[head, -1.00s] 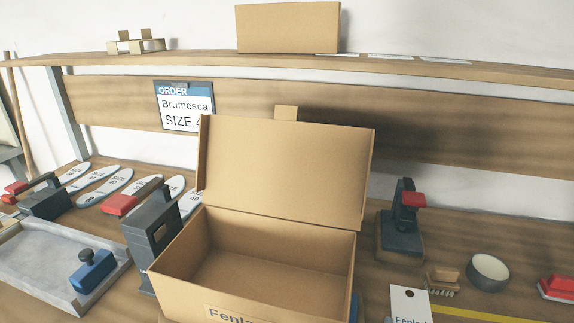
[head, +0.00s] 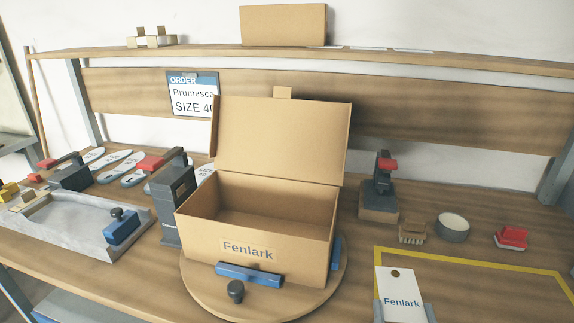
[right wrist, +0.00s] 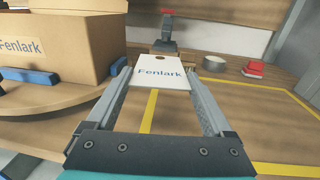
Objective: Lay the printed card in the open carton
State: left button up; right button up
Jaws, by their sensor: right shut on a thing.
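The open carton (head: 248,250), labelled Fenlark, stands on a round wooden turntable (head: 200,298) with its lid raised at the back; its inside looks empty. It also shows at the left of the right wrist view (right wrist: 68,50). The printed card (head: 401,290), white with a hole near its top and the word Fenlark, is held upright at the lower right. My right gripper (right wrist: 160,88) is shut on the card, seen between its fingers in the right wrist view. It is right of the carton and apart from it. My left gripper is not in view.
A blue bar (head: 248,274) and dark knob (head: 235,291) sit at the turntable's front. A dark tool (head: 380,190), brush (head: 412,233), round tin (head: 453,228) and red-handled tool (head: 511,238) stand right. A grey tray (head: 70,228) lies left. The yellow-outlined area (head: 500,290) looks clear.

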jog(key=r, duration=0.1)
jog(key=a+r+n+y, duration=0.1)
jog(key=a+r+y, duration=0.1)
jog(key=shift+s+a+r, duration=0.2)
jog(key=shift+s+r, duration=0.1)
jog(key=shift+r, duration=0.05)
jog(key=shift+a+r+n+y, duration=0.2)
jog(key=shift+n+y, duration=0.1)
jog(key=shift+n, duration=0.1)
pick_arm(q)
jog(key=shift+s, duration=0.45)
pick_arm(e)
jog(key=shift+s+a+r, duration=0.1)
jog(key=shift+s+r, duration=0.05)
